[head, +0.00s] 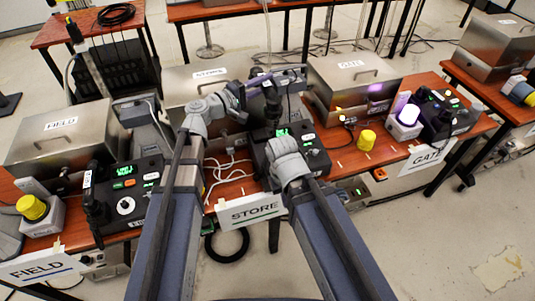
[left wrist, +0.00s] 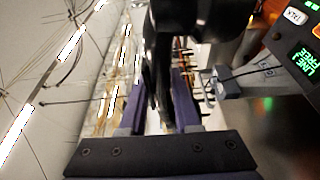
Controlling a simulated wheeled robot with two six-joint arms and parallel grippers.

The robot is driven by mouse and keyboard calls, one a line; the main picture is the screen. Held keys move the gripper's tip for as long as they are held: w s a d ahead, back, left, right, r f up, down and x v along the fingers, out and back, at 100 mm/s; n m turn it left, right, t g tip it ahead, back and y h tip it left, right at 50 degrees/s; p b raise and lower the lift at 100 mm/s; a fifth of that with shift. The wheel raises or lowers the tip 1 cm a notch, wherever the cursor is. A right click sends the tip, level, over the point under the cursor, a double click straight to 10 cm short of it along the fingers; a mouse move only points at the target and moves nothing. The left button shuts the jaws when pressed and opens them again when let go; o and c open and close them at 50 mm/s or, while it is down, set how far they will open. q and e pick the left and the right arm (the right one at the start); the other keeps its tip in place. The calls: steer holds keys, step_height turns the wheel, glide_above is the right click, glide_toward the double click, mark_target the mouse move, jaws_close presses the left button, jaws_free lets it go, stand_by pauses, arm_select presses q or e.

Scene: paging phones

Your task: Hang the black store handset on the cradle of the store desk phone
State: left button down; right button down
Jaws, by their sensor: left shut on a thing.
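The black store handset (head: 272,101) stands roughly upright above the left part of the store desk phone (head: 309,158). My left gripper (head: 262,82) is shut on it. In the left wrist view the handset (left wrist: 158,45) lies between the two purple fingers. The phone's green display (left wrist: 305,57) shows at the right of that view. A grey block (left wrist: 228,84) beside the phone may be the cradle. The cradle is not clear in the head view. My right gripper (head: 287,160) is in front of the store phone; its fingertips are hidden behind its own wrist.
The STORE sign (head: 252,211) hangs at the table's front edge. White cables (head: 228,172) lie left of the phone. The FIELD phone (head: 125,195) is at left, the GATE phone (head: 440,112) at right. A yellow knob (head: 366,140) and metal cases (head: 350,80) are nearby.

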arm_select(q)
step_height(320, 180, down, 13)
steer(key=b, duration=1.2)
steer(key=shift+d+f, duration=0.2)
step_height(320, 180, down, 10)
steer(key=b, duration=1)
steer(key=shift+f, duration=0.1)
steer(key=shift+f+b, duration=0.15)
steer(key=shift+b, duration=0.3)
steer(key=c, duration=0.6)
jaws_free()
